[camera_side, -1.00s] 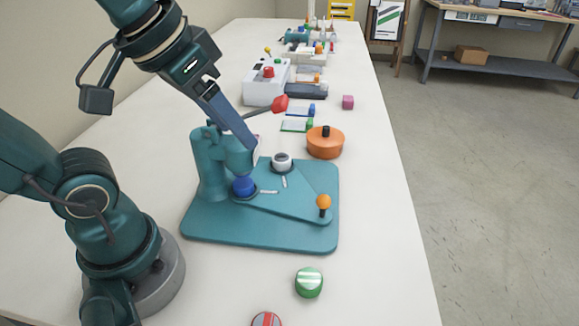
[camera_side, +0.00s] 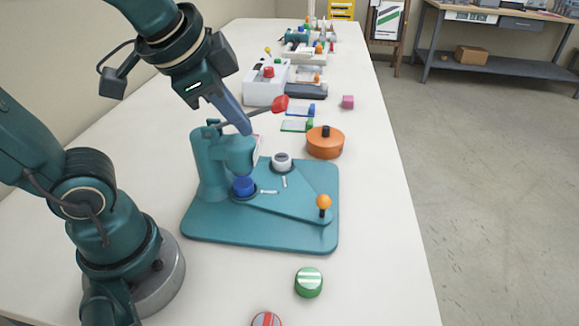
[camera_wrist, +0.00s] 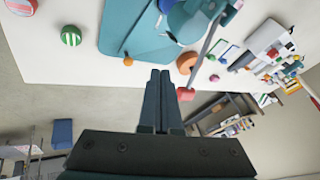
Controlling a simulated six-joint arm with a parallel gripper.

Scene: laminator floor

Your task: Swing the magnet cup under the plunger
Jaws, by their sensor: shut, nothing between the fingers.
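A teal press (camera_side: 210,165) stands on a teal base plate (camera_side: 215,230), with a red-tipped lever (camera_side: 280,104) at its top. A swing plate (camera_side: 285,203) with an orange knob (camera_side: 323,202) carries two round seats. A blue round piece (camera_side: 243,187) sits below the press head. I cannot tell which one is the magnet cup. My gripper (camera_side: 246,130) is shut and empty above the press head; in the wrist view its fingers (camera_wrist: 160,72) are together.
An orange pot (camera_side: 325,143) stands behind the plate. A green round piece (camera_side: 309,282) and a red one (camera_side: 266,319) lie in front. A white box (camera_side: 266,90) and small trays are farther back. The table right of the base plate is clear.

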